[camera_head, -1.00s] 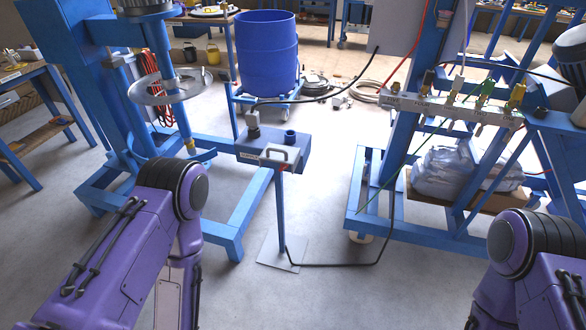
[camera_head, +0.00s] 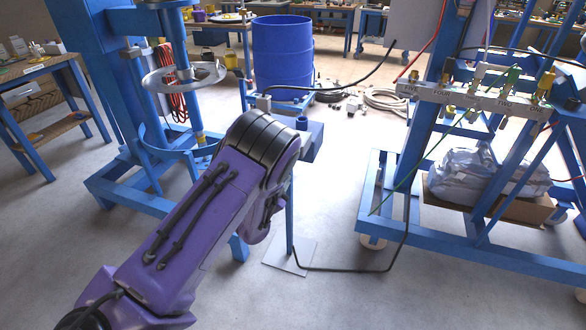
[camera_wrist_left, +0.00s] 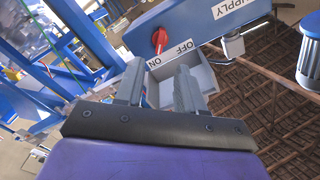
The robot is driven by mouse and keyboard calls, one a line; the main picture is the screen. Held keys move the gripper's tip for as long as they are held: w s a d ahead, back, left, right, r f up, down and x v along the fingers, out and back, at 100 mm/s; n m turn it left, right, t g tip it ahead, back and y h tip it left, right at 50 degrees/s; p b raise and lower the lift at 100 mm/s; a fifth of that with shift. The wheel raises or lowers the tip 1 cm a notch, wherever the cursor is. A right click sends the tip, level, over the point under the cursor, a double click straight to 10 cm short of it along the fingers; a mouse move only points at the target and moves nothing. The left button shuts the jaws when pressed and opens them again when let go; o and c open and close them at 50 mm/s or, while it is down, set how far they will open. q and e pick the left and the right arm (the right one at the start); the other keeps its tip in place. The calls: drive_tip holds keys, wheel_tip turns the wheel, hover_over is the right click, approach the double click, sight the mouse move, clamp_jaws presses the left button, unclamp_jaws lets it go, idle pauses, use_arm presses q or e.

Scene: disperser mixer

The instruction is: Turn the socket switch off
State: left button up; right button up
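The blue socket box (camera_wrist_left: 200,28) fills the top of the left wrist view and carries a SUPPLY label. Its red switch (camera_wrist_left: 159,41) sits near a white label (camera_wrist_left: 170,54) reading OFF and ON; I cannot tell which word it points to. My left gripper (camera_wrist_left: 159,67) is open, its two fingers apart and empty, just short of the switch. In the head view my left arm hides most of the box, leaving its right end (camera_head: 313,140) visible; the switch and left gripper are hidden there. My right gripper is in neither view.
A blue barrel (camera_head: 282,55) stands behind the box. The blue mixer frame (camera_head: 110,100) is to the left and a blue rack (camera_head: 410,150) to the right. A black cable (camera_head: 350,269) runs along the floor from the stand's base plate (camera_head: 288,256).

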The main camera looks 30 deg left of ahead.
use_arm(q)
drive_tip(key=p+x, duration=0.1)
drive_tip(key=x, duration=0.9)
drive_tip(key=shift+s+a, duration=0.1)
drive_tip(key=shift+c, duration=0.3)
clamp_jaws()
